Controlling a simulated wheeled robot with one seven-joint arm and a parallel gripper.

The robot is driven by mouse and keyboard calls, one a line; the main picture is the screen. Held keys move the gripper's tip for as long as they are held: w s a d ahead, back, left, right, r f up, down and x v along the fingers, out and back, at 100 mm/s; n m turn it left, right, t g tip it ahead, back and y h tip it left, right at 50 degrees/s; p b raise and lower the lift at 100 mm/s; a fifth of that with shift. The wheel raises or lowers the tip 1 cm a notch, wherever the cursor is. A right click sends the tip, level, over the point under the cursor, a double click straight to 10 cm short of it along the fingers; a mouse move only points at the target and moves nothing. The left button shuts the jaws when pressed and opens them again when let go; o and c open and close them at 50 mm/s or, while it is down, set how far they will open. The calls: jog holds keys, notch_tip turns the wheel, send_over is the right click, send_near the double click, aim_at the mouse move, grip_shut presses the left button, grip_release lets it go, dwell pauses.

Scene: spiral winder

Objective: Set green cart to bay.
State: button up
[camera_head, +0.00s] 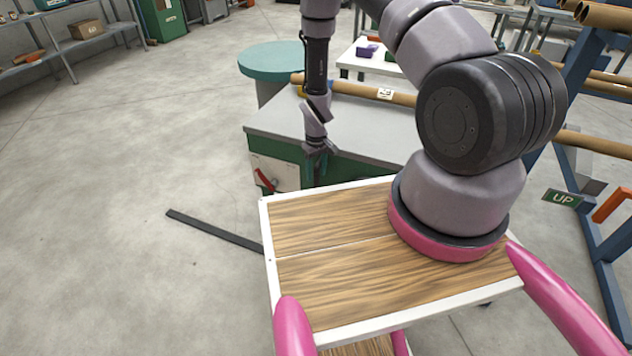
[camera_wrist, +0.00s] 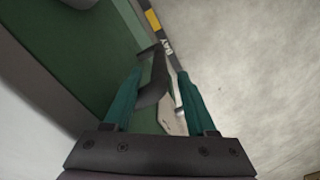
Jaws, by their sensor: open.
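A green-sided cabinet-like body with a grey top (camera_head: 365,126) stands ahead of me. I cannot tell whether it is the green cart. A pale panel with a red lever (camera_head: 265,181) is on its left front. My gripper (camera_head: 319,150) points down close to its front side, right of the lever. In the wrist view my gripper (camera_wrist: 161,76) has its teal fingers apart. A dark flat piece (camera_wrist: 152,88) shows between them; I cannot tell whether they touch it. A green surface (camera_wrist: 75,62) fills the left there.
A long cardboard tube (camera_head: 375,94) lies across the grey top. A round teal table (camera_head: 284,60) stands behind. A blue rack (camera_head: 597,262) with tubes and an UP sign (camera_head: 562,198) is at right. A dark strip (camera_head: 212,231) lies on the floor; the left floor is otherwise open.

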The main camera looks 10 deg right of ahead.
aim_at(316, 180)
jog(key=shift+f, duration=2.4)
grip_shut()
jog(key=shift+w, duration=0.1)
